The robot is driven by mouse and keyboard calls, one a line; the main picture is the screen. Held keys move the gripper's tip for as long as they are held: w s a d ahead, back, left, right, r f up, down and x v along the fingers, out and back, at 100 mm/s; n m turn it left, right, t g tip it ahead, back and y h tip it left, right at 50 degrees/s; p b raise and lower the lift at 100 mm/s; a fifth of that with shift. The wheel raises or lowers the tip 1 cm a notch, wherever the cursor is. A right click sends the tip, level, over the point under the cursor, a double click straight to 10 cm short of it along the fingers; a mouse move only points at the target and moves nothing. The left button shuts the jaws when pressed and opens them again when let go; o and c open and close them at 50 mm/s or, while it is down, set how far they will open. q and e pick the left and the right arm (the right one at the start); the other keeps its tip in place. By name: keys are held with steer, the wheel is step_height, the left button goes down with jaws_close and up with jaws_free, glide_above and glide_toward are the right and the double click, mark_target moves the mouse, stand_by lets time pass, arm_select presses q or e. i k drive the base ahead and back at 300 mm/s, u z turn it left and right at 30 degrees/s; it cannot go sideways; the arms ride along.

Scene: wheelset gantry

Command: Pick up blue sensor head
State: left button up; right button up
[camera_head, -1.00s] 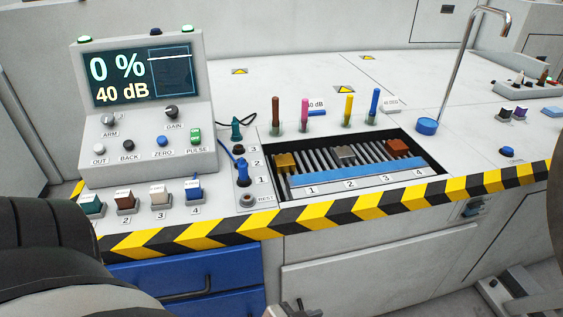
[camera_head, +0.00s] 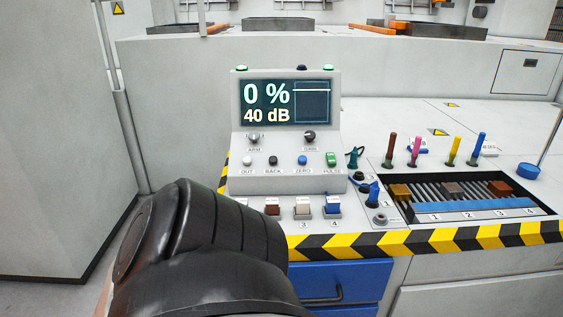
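The blue sensor head (camera_head: 333,204) sits upright at position 4, the right end of the row in front of the display console (camera_head: 285,178). A white or beige head (camera_head: 303,205) stands at position 3 to its left, and a brown head (camera_head: 272,206) stands left of that. The teal head seen earlier at the left end of the row is mostly or fully hidden behind my dark arm link. Neither of my grippers shows in this view.
The display reads 0 % and 40 dB. A black-and-yellow striped edge (camera_head: 345,246) runs along the front, above blue drawers (camera_head: 345,282). To the right are a slatted tray (camera_head: 470,213) and upright coloured pens, including a yellow one (camera_head: 453,151). A small blue plug (camera_head: 374,192) stands near the tray.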

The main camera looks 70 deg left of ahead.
mark_target(333, 203)
steer(key=k, duration=0.45)
steer(key=u, duration=1.2)
